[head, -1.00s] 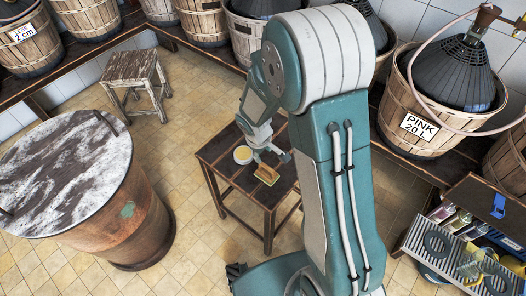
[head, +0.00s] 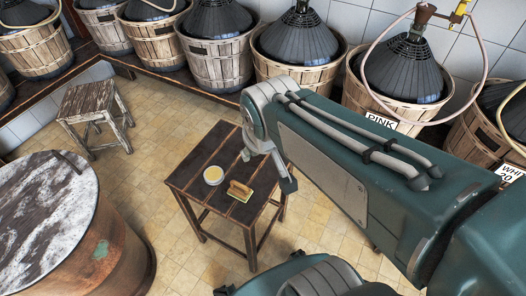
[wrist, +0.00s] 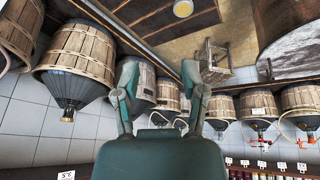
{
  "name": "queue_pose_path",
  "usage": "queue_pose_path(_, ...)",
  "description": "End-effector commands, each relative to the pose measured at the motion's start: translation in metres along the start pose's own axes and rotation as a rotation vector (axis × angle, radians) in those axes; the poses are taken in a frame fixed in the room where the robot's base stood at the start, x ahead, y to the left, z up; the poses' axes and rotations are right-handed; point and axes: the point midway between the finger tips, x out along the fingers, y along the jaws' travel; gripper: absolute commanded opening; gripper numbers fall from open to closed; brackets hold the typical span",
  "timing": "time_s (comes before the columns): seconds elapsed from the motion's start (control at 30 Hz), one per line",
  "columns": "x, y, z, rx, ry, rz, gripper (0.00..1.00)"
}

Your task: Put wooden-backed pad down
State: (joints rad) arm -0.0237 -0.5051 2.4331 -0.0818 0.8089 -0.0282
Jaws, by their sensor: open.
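The wooden-backed pad (head: 240,190), with a brown wooden back and a pale yellow edge, lies on the small dark wooden table (head: 193,160) in the head view. It rests just right of a white bowl (head: 213,175) with yellow contents. My gripper (head: 289,186) is to the right of the pad, apart from it, near the table's right edge. In the wrist view my gripper (wrist: 160,72) has its two fingers wide apart with nothing between them. The bowl (wrist: 183,8) shows at that view's top; the pad is not visible there.
A rusty drum (head: 115,240) with a worn whitish top stands at left. A weathered stool (head: 93,110) is behind it. Demijohns in wooden baskets (head: 215,55) line the bench along the wall. Tiled floor (head: 170,235) is clear around the table.

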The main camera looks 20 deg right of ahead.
Motion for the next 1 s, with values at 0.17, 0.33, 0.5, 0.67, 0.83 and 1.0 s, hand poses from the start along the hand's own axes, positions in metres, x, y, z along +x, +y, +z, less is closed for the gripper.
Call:
queue_pose_path(0.17, -0.034, -0.004, 0.026, 0.079, 0.067, -0.03, 0.55)
queue_pose_path(0.33, -0.044, -0.006, 0.037, 0.109, 0.087, -0.044, 0.55)
queue_pose_path(0.5, -0.044, -0.006, 0.038, 0.11, 0.086, -0.046, 0.55)
queue_pose_path(0.67, -0.044, -0.006, 0.038, 0.109, 0.086, -0.045, 0.55)
queue_pose_path(0.83, -0.037, -0.005, 0.031, 0.093, 0.068, -0.038, 0.62)
queue_pose_path(1.0, -0.007, -0.001, 0.006, 0.025, 0.009, -0.008, 0.62)
